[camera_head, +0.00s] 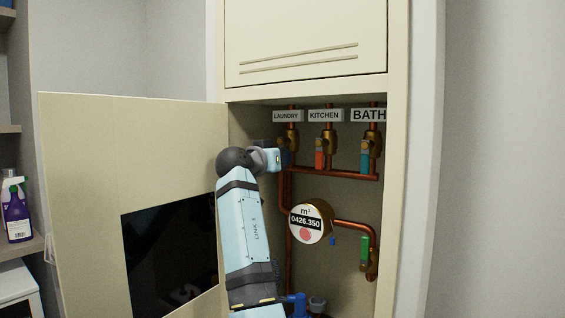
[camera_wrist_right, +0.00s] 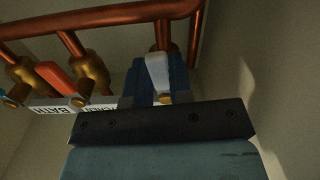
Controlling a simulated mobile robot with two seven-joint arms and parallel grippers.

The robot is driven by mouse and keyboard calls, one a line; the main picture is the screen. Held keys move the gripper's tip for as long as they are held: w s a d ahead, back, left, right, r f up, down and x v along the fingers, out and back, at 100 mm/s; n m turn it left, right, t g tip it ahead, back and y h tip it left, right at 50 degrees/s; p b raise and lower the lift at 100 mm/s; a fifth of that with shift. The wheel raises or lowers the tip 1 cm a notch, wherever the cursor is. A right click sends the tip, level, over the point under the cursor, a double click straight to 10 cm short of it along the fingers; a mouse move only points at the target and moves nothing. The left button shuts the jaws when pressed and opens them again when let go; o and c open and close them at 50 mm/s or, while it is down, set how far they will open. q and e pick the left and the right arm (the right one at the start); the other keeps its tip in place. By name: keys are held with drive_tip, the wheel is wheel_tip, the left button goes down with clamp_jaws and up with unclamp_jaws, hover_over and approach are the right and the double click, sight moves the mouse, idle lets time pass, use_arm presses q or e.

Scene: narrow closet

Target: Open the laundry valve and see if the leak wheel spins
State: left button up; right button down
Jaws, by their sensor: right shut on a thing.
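The laundry valve sits under the LAUNDRY label (camera_head: 287,116) at the left of the open cabinet. My right gripper (camera_head: 284,157) is at this valve, and its arm hides part of it in the head view. In the right wrist view, the dark blue fingers of my gripper (camera_wrist_right: 150,82) are shut on the pale laundry handle (camera_wrist_right: 157,72). The round meter (camera_head: 308,222) reads 0426.350, with the red leak wheel (camera_head: 304,234) low on its face. Whether the wheel turns cannot be told from one moment. My left gripper is not in view.
The orange kitchen handle (camera_head: 320,159) and teal bath handle (camera_head: 365,161) hang to the right, close by. A green handle (camera_head: 365,249) is on the lower pipe. The cabinet door (camera_head: 80,200) stands open at the left. A shelf with a purple bottle (camera_head: 17,212) is beyond it.

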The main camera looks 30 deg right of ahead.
drive_tip(key=shift+w+r+m, duration=0.15)
drive_tip(key=shift+r+m, duration=0.05)
drive_tip(key=shift+m, duration=0.3)
drive_tip(key=c, duration=1)
unclamp_jaws()
drive_tip(key=shift+w+f, duration=0.1)
drive_tip(key=b+v, duration=0.1)
drive_tip(key=v, duration=1.3)
drive_tip(key=shift+d, duration=0.1)
drive_tip(key=shift+f, duration=0.1)
